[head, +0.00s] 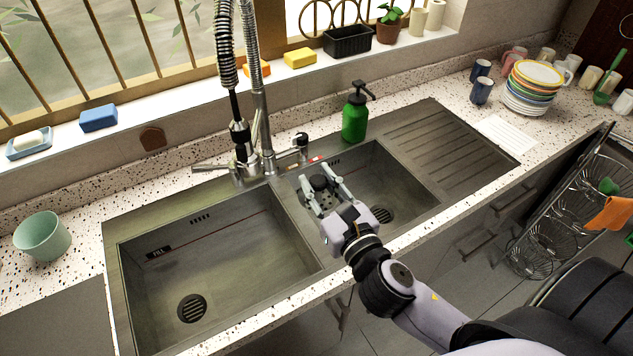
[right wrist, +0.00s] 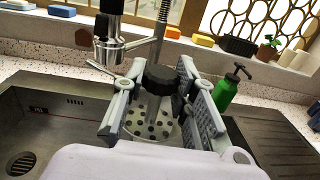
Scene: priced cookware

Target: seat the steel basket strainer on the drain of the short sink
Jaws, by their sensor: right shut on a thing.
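The steel basket strainer (right wrist: 152,122) has a black knob on top and a perforated basket. My right gripper (head: 322,184) is shut on it, with a finger on each side of the knob in the right wrist view. In the head view the strainer's dark knob (head: 319,182) shows between the fingers, above the left part of the short sink (head: 405,180). The short sink's drain (head: 381,215) is a dark round grate to the right of the gripper, apart from the strainer. My left gripper is not in view.
The larger left basin (head: 215,265) has its own drain (head: 192,308). The tap (head: 245,150) stands behind the divider, close to the gripper. A green soap bottle (head: 355,118) stands behind the short sink. The ribbed drainboard (head: 455,150) is clear.

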